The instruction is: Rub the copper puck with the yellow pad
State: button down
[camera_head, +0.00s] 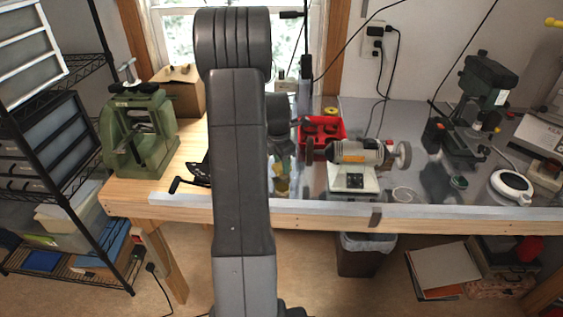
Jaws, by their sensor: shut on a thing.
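My gripper (282,166) points down over the metal bench top, just right of my arm, which hides part of it. It is shut on a small yellow thing (281,186), which looks like the yellow pad, low at the bench surface. I cannot tell whether it touches the bench. I cannot make out the copper puck for sure; my arm may hide it.
A green press (137,130) stands left, a drill press (476,100) right. The bench's front edge (430,213) is raised and pale.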

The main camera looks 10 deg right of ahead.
jog(key=shift+s+d, duration=0.2)
jog(key=shift+s, duration=0.45)
notch_tip(320, 180, up, 9)
jog(key=p, duration=0.6)
dwell(0.3)
